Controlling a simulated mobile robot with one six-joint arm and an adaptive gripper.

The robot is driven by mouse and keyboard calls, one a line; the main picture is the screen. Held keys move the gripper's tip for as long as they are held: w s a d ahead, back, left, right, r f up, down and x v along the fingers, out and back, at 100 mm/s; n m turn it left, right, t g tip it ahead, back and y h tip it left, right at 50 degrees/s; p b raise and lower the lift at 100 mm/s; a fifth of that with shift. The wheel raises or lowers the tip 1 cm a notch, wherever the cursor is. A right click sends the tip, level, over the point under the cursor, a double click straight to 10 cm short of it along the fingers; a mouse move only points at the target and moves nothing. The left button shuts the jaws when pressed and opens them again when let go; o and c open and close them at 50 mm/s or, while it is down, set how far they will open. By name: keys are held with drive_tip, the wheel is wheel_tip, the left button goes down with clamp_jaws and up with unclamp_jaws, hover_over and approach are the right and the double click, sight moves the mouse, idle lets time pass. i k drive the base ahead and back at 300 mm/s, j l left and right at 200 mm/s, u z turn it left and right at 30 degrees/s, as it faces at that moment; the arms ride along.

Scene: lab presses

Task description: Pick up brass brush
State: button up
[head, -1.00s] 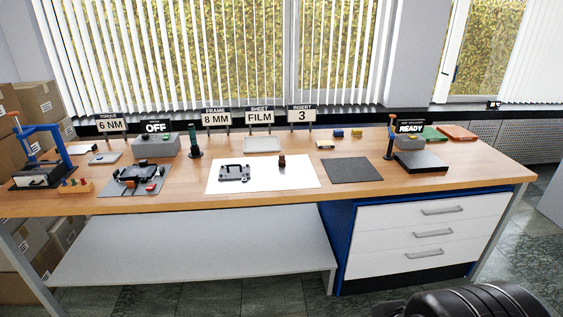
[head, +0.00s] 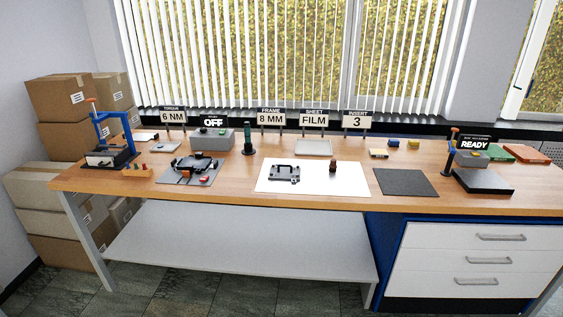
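I cannot clearly pick out the brass brush at this size. A small dark brown upright piece (head: 334,166) stands on the white sheet (head: 317,184). My gripper is not in view.
A blue-framed press (head: 108,138) stands at the left end of the bench, and another small press (head: 451,155) at the right. A grey box with an OFF sign (head: 211,138) and a dark mat (head: 405,183) lie between. Cardboard boxes (head: 60,97) are stacked at left.

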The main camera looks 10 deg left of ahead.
sight(333, 167)
drive_tip(key=i+j+u, duration=0.25)
drive_tip(key=i, duration=1.1)
drive_tip(key=i+l+u, duration=0.15)
drive_tip(key=i+u, duration=0.15)
drive_tip(key=i, duration=1)
